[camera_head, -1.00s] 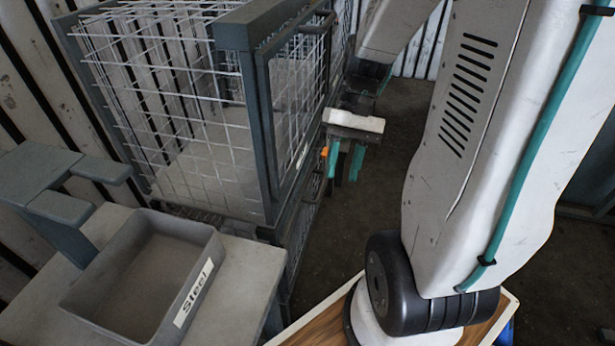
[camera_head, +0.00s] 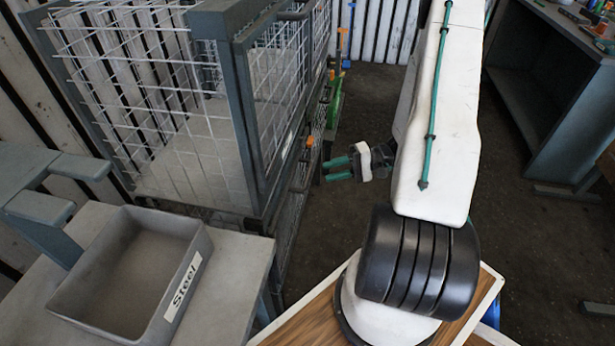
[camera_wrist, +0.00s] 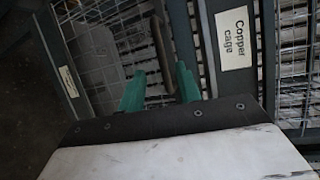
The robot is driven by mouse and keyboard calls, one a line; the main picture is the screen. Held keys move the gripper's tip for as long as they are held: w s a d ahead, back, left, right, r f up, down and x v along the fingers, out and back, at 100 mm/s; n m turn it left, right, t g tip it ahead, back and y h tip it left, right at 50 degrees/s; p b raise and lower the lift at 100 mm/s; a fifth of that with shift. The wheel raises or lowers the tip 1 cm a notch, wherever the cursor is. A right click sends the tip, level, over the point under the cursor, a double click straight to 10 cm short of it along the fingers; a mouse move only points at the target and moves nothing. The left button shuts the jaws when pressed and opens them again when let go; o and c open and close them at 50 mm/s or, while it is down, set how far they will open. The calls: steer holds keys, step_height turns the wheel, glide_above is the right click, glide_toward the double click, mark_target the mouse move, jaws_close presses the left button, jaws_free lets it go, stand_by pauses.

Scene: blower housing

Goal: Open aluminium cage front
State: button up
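Wire-mesh cages with grey frames stand at the left in the head view, one (camera_head: 245,120) above another (camera_head: 298,205). No label naming an aluminium cage is readable. My gripper (camera_head: 327,170) is right of the cages, its green fingers pointing left at the lower front. The wrist view shows the fingers (camera_wrist: 160,70) spread apart. A dark vertical bar, seemingly a handle (camera_wrist: 159,42), shows beyond and between the fingertips; I cannot tell if they touch it. A "Copper cage" label (camera_wrist: 235,38) is on a frame at the right. Another label (camera_wrist: 68,82) at the left is unreadable.
A grey tray marked "Steel" (camera_head: 187,287) sits on a grey table (camera_head: 232,290) at the lower left. A workbench (camera_head: 550,85) with small items stands at the upper right. Dark floor (camera_head: 350,225) is free between cages and bench.

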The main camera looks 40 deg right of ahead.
mark_target(308, 175)
steer(key=x, duration=0.7)
steer(key=shift+w+a, duration=0.2)
steer(key=shift+a, duration=0.15)
jaws_close()
